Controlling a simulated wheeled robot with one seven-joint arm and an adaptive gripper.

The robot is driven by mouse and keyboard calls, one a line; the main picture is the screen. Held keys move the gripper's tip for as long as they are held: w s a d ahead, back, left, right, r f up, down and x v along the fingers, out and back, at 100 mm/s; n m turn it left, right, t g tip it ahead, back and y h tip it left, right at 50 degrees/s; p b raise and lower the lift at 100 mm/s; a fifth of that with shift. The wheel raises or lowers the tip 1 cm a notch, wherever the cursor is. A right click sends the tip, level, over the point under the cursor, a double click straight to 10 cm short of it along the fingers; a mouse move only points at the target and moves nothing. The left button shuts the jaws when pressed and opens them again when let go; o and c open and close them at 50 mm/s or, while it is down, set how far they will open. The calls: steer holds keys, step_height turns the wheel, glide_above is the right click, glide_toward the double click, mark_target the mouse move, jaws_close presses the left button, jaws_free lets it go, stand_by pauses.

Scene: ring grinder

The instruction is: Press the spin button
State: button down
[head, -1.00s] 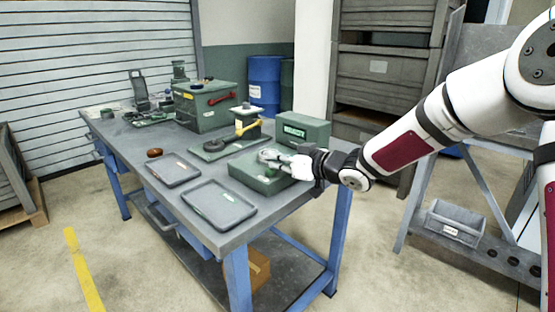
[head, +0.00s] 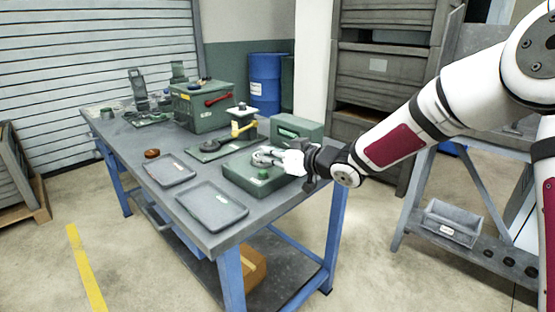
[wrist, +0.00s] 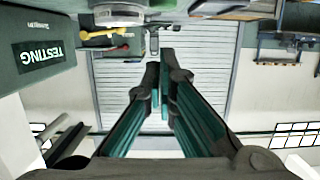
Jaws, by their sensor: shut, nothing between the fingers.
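The green button (head: 263,173) stands on the front of the low green grinder box (head: 240,181) in the head view. A round grey metal part (head: 267,156) sits on the box behind it. My gripper (head: 285,159) is at the box's right side, close to the round part. In the wrist view my gripper (wrist: 165,60) is shut and empty. The button cannot be made out in the wrist view. A green unit (head: 297,127) stands behind the box; its screen (wrist: 38,53) reads "TESTING" in the wrist view.
Two grey trays (head: 211,206) (head: 170,170) lie left of the box on the workbench (head: 140,138). A yellow-handled tool (head: 243,125) and a larger green box with a red handle (head: 200,108) stand behind. A brown ring (head: 152,154) lies on the bench's left.

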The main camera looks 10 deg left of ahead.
steer(key=p+v, duration=0.1)
steer(key=v, duration=0.8)
steer(key=shift+d, duration=0.1)
stand_by(0.4)
steer(key=s+d+r+m+h+p, duration=0.3)
steer(key=s+d+r+h, duration=0.2)
steer(key=s+d+h, duration=0.4)
steer(key=s+d+r+m+h+p, duration=0.35)
steer(key=s+d+r, duration=0.25)
steer(key=d, duration=0.5)
steer(key=s+d+r+m+g+p, duration=0.1)
steer(key=s+m+g+p, duration=0.2)
steer(key=s, duration=2.3)
steer(key=shift+s+d+m+g, duration=0.25)
steer(key=shift+s+m+g, duration=0.25)
steer(key=shift+g, duration=0.5)
steer(key=shift+w+r, duration=0.1)
steer(key=shift+w, duration=0.05)
stand_by(0.9)
